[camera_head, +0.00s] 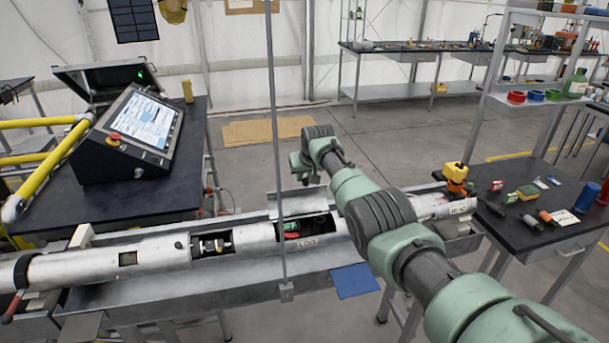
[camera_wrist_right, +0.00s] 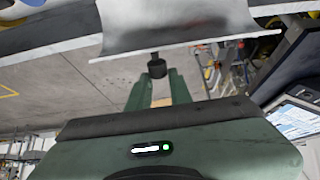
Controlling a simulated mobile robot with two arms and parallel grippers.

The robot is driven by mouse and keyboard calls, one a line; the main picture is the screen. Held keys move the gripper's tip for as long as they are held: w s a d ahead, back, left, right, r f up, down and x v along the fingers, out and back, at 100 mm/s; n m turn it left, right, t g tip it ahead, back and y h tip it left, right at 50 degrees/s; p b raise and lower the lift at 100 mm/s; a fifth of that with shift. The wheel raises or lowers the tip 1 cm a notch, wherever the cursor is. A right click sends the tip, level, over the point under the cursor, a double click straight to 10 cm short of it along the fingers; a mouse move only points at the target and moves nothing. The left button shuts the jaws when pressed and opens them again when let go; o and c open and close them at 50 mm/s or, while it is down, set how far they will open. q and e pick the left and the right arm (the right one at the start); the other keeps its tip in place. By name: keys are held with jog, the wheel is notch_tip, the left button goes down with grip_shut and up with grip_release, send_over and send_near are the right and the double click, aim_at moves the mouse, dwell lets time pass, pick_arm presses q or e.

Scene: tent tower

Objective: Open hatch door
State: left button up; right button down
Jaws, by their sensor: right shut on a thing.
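A long silver tube (camera_head: 160,258) lies in a metal trough. An opening (camera_head: 305,228) in its side shows a dark inside with a green part. A curved silver panel, which looks like the hatch door (camera_wrist_right: 175,25), fills the top of the right wrist view. A short black knob (camera_wrist_right: 157,68) sticks out from it. My right gripper (camera_wrist_right: 158,82) is shut on this knob. My left gripper is not in view.
A thin upright pole (camera_head: 273,120) stands in front of the tube. A console with a screen (camera_head: 145,118) sits on a dark table at left. A dark bench (camera_head: 525,235) with small parts is at right. Open floor lies behind.

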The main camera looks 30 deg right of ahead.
jog(key=c, duration=1.4)
grip_release()
jog(key=shift+w+r, duration=0.1)
jog(key=shift+r, duration=0.1)
jog(key=shift+o, duration=0.6)
jog(key=shift+f, duration=0.1)
jog(key=shift+s+r, duration=0.3)
jog(key=shift+r, duration=0.15)
jog(key=shift+v, duration=3.4)
jog(key=shift+a, duration=0.1)
